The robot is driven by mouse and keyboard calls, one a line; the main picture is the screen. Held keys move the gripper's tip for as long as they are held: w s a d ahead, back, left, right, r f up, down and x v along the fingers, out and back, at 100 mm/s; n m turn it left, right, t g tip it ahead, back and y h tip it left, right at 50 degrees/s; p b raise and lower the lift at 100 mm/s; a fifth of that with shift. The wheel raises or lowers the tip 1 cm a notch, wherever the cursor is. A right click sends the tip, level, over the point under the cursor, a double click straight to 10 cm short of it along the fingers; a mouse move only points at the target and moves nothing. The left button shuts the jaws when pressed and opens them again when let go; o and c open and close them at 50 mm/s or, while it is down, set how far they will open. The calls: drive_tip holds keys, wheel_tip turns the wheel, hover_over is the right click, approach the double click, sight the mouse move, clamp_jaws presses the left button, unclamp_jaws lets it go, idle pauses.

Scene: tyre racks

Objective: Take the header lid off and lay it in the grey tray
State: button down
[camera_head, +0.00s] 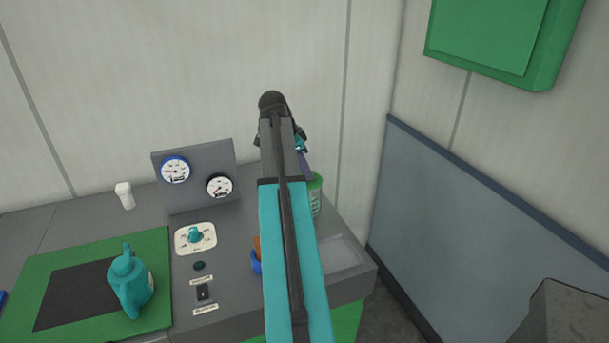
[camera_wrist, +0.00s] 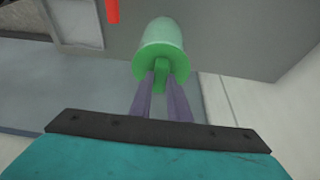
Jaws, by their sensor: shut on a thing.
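The green header lid (camera_wrist: 160,66) has a small upright tab. My gripper (camera_wrist: 161,82) is shut on that tab with its two purple fingers. The header is a pale green cylinder (camera_wrist: 162,38) directly beyond the lid; I cannot tell whether the lid still touches it. In the head view the header (camera_head: 316,200) stands at the back right of the bench, partly hidden by my arm. One purple finger of my gripper (camera_head: 305,168) shows just above it. The grey tray (camera_head: 358,262) lies at the bench's right front corner, in front of the header, and looks empty.
A blue cup (camera_head: 256,263) with an orange thing in it is half hidden by my arm. A gauge panel (camera_head: 200,196), a dial (camera_head: 195,238) and a teal can (camera_head: 130,285) on a green mat (camera_head: 160,262) are to the left. A wall stands close on the right.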

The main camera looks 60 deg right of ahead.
drive_tip(key=shift+r+b, duration=0.4)
drive_tip(key=shift+r, duration=0.7)
drive_tip(key=s+a+b, duration=0.1)
drive_tip(key=s+a, duration=0.3)
drive_tip(key=a, duration=0.3)
drive_tip(key=s+a+r+b, duration=0.1)
drive_tip(key=s+a+b, duration=0.1)
drive_tip(key=s+a, duration=0.2)
drive_tip(key=shift+a+r, duration=0.25)
drive_tip(key=shift+a, duration=1.2)
